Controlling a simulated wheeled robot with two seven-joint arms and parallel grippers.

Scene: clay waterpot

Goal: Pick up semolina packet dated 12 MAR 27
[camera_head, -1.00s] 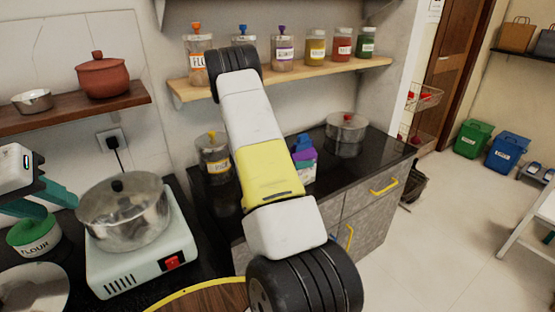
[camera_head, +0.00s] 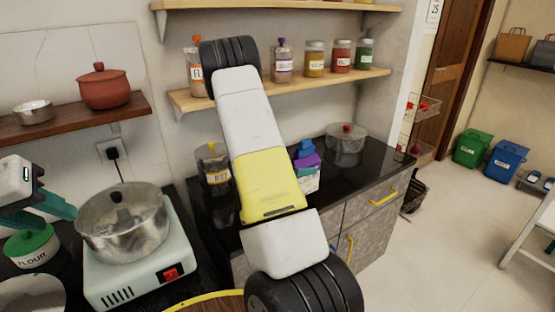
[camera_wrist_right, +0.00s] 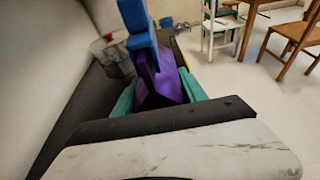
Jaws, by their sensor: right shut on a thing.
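A purple packet with a blue piece on top (camera_wrist_right: 165,80) sits between the teal fingers of my right gripper (camera_wrist_right: 165,95) in the right wrist view. The gripper is shut on it. In the head view, the purple and blue packet (camera_head: 308,160) shows just right of my right arm, above a white lower part over the black counter. My arm hides most of the right gripper there. No date is legible. My left gripper (camera_head: 45,208) has teal fingers at the left edge, just above a flour tin with a green lid (camera_head: 32,245); its opening is unclear.
A steel pot (camera_head: 345,145) stands on the black counter behind the packet. A jar (camera_head: 213,165) stands left of my arm. A wooden shelf (camera_head: 340,82) with several jars is above. A lidded pot (camera_head: 120,220) sits on a cooker at the left. The floor at right is mostly clear.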

